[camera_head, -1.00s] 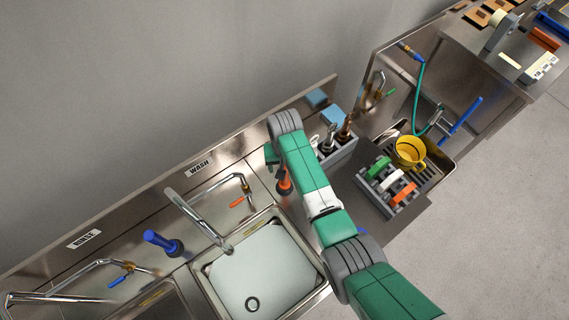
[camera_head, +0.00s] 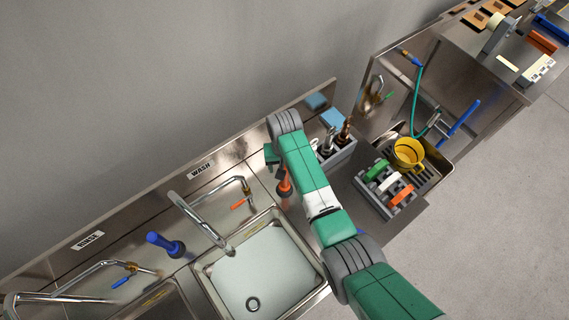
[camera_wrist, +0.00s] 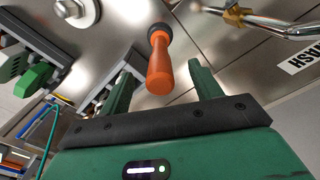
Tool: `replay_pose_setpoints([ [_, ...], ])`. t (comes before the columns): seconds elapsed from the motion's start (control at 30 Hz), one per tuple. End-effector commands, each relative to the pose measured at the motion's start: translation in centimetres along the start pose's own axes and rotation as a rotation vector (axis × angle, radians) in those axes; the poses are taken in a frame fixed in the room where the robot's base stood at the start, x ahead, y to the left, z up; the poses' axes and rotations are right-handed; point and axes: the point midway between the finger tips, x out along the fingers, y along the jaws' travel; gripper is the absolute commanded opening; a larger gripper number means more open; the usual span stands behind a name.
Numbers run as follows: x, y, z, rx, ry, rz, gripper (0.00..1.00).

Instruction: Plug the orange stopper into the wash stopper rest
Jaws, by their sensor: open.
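In the head view my gripper is mostly hidden behind the wrist. I cannot clearly make out the wash stopper rest. The WASH label (camera_head: 201,168) is on the backsplash and also shows in the wrist view (camera_wrist: 306,58).
The wash basin (camera_head: 207,284) and its faucet (camera_head: 200,222) are left of my arm. A blue stopper (camera_head: 163,241) stands farther left. To the right are a grey utensil holder (camera_head: 340,156), a rack of coloured items (camera_head: 390,185) and a yellow pot (camera_head: 408,152).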

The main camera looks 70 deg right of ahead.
Motion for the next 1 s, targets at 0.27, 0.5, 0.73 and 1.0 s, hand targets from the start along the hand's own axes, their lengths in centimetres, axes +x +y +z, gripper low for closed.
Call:
replay_pose_setpoints([
  [0.27, -1.0, 0.0, 0.0, 0.0, 0.0, 0.0, 0.64],
  [0.5, -1.7, 0.0, 0.0, 0.0, 0.0, 0.0, 0.64],
  [0.73, -2.4, 0.0, 0.0, 0.0, 0.0, 0.0, 0.64],
  [1.0, -2.5, 0.0, 0.0, 0.0, 0.0, 0.0, 0.64],
])
